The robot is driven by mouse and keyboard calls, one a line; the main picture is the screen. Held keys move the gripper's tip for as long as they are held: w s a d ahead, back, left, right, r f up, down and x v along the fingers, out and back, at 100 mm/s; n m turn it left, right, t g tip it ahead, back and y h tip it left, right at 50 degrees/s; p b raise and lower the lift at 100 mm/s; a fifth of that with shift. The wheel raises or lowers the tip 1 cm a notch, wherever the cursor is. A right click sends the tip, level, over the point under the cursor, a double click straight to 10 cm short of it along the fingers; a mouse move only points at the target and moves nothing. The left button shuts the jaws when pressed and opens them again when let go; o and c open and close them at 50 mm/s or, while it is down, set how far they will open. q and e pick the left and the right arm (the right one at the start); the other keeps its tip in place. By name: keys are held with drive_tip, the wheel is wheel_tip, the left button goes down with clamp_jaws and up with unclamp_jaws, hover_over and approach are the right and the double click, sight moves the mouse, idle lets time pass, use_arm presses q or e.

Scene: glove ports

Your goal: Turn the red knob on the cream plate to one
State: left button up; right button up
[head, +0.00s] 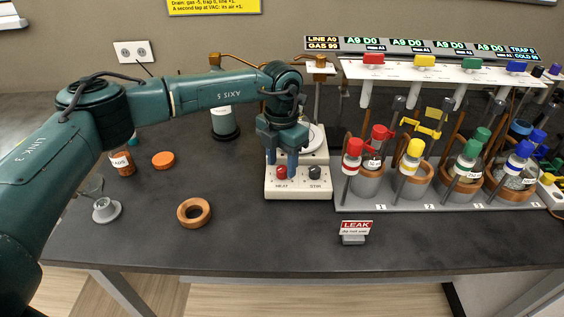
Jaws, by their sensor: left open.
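The cream plate (298,193) is a small box-like unit on the dark bench, left of the long rack. Its front carries a red knob (281,172) above the label HEAT and a dark knob (315,172) above the label STIR. My left gripper (281,163) points down over the red knob, with its fingers spread and empty. The fingertips are very close to the knob; I cannot tell whether they touch it. The knob's pointer and any scale marks are too small to read. My right gripper is out of view.
The rack (400,206) with several coloured-cap vessels stands close on the right. A LEAK sign (355,230) is in front of it. A wooden ring (194,211), an orange lid (163,160) and a small brown jar (122,164) lie left. The bench front is mostly clear.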

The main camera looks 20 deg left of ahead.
use_arm(q)
drive_tip(key=shift+f, duration=0.8)
drive_tip(key=shift+c, duration=0.4)
drive_tip(key=c, duration=0.9)
